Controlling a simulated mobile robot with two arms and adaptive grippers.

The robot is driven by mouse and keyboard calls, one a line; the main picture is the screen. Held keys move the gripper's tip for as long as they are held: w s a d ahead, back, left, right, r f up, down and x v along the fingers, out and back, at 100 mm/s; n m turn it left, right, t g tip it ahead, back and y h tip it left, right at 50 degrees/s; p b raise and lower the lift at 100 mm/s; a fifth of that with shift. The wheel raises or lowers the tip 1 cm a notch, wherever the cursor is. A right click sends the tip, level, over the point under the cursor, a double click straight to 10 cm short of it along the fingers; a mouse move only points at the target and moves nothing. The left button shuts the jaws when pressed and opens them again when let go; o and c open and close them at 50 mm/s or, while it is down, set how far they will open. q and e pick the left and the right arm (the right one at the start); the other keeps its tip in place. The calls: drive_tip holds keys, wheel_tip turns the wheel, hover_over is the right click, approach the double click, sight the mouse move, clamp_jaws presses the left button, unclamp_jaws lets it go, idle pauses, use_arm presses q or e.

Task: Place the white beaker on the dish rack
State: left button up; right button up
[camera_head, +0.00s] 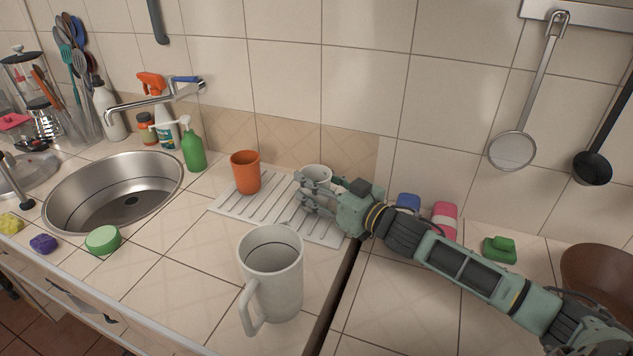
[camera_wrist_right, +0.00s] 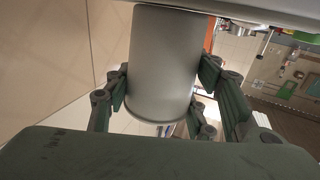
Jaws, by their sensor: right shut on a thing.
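The white beaker (camera_head: 317,173) is at the back right part of the white dish rack (camera_head: 226,206). My right gripper (camera_head: 318,194) is shut around its side, and the fingers hide part of it in the head view. In the right wrist view the beaker (camera_wrist_right: 165,65) sits between the two fingers of the gripper (camera_wrist_right: 163,90). One end of it meets a pale surface at the top of that view; I cannot tell if it rests on the rack. My left gripper is in neither view.
An orange cup (camera_head: 246,173) stands on the rack's left part. A large white mug (camera_head: 272,275) stands in front of the rack. The sink (camera_head: 115,192) and a green soap bottle (camera_head: 193,149) are to the left. Sponges (camera_head: 443,219) lie right of the rack by the wall.

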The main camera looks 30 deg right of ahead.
drive_tip(key=o, duration=1.2)
drive_tip(key=shift+f, duration=0.1)
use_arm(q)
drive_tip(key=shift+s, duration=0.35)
use_arm(e)
drive_tip(key=shift+r, duration=0.25)
drive_tip(key=shift+s+d+f, duration=0.1)
drive_tip(key=shift+s+f, duration=0.1)
drive_tip(key=shift+s, duration=0.05)
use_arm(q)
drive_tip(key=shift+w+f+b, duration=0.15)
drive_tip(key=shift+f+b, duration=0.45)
use_arm(e)
drive_tip(key=shift+v, duration=5.75)
drive_tip(key=shift+r, duration=0.15)
